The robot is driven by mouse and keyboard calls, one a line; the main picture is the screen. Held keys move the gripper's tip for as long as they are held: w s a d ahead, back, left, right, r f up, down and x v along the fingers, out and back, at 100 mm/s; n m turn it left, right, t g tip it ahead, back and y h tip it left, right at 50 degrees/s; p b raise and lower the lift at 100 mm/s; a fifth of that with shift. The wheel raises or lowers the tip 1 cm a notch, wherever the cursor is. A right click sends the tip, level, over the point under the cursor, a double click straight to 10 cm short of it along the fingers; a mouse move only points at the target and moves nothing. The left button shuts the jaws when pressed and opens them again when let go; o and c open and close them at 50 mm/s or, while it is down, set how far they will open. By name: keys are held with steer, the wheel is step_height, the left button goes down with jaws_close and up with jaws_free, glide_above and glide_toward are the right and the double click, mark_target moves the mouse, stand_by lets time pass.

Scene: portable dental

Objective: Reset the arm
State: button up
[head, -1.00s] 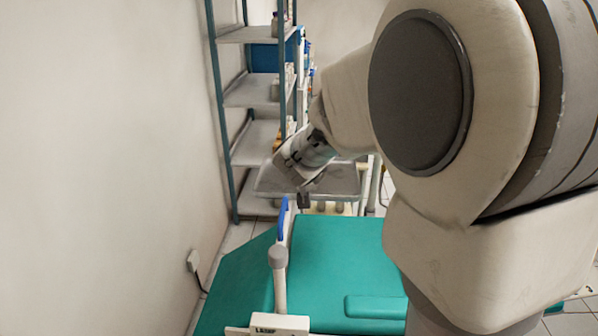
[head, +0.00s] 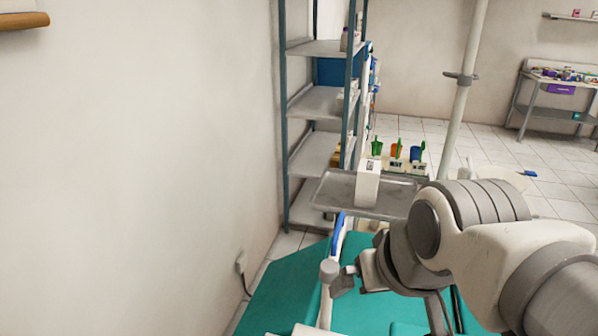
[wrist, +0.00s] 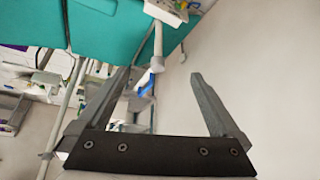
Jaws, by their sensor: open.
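My gripper (wrist: 158,77) is open in the wrist view, its two dark fingers spread wide with nothing between them. In the head view my white and grey arm is folded low at the lower right. Its wrist end hangs above the green dental chair (head: 266,295), close to a grey-tipped post (head: 329,271). The fingers are hard to make out in the head view. In the wrist view the chair (wrist: 110,30) fills the top left, and the post (wrist: 157,45) shows behind the gap between the fingers.
A metal tray (head: 332,190) holds a white box (head: 368,184). A shelf rack (head: 313,103) stands along the left wall. Green, orange and blue items stand behind the tray. A pole (head: 462,85) rises at the centre right.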

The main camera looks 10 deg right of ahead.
steer(key=shift+s+d+f, duration=0.2)
steer(key=shift+s+d, duration=0.1)
steer(key=shift+s, duration=0.4)
step_height(320, 180, up, 9)
steer(key=p, duration=0.8)
steer(key=shift+f+p, duration=0.15)
steer(key=shift+p, duration=0.2)
